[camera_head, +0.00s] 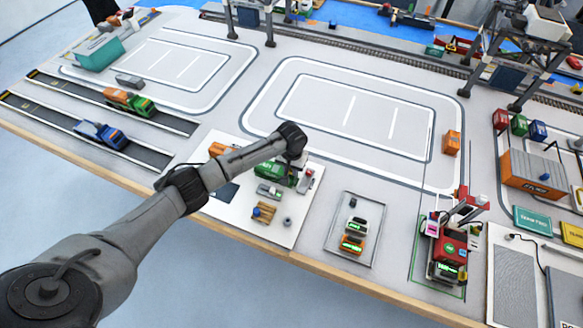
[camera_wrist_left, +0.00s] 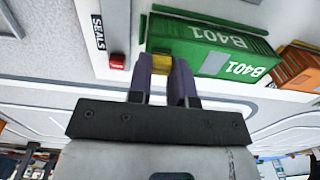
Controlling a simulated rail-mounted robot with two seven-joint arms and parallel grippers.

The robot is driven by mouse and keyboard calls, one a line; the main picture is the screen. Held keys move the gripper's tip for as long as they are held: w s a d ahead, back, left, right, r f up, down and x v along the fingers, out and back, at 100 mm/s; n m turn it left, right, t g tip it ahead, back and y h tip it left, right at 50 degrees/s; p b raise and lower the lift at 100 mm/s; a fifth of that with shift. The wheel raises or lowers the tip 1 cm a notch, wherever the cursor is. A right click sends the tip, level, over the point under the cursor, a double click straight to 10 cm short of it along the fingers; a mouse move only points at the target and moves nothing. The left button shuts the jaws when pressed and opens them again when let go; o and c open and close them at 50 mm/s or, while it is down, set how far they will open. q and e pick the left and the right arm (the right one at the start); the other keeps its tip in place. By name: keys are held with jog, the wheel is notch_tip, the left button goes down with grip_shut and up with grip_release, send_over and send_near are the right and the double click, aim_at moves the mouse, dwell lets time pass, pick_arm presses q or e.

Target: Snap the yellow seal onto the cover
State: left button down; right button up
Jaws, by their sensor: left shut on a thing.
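My left gripper (camera_head: 300,160) hangs over the white work mat (camera_head: 230,212) in the head view. In the left wrist view its two fingers (camera_wrist_left: 166,68) are shut on the small yellow seal (camera_wrist_left: 161,64). The seal is mostly hidden between the fingers. A green container marked B401 (camera_wrist_left: 212,46) lies just beyond and to the right of the fingers; it also shows in the head view (camera_head: 270,171). I cannot tell whether the seal touches it. I cannot make out which part is the cover. My right gripper is not in view.
A red seal (camera_wrist_left: 117,61) sits by the SEALS label (camera_wrist_left: 98,32), left of the fingers. An orange container (camera_wrist_left: 297,66) lies to the right. On the mat are a wooden pallet (camera_head: 264,212) and small parts. A framed pad with vehicles (camera_head: 354,232) stands to the right.

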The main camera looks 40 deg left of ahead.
pick_arm(q)
jog(key=shift+f, duration=0.25)
dwell(0.3)
jog(key=shift+c, duration=2.4)
grip_release()
jog(key=shift+r, duration=0.15)
jog(key=shift+r+p, duration=0.7)
jog(key=shift+p, duration=0.3)
jog(key=shift+r+p, duration=2.75)
jog(key=shift+p, duration=0.55)
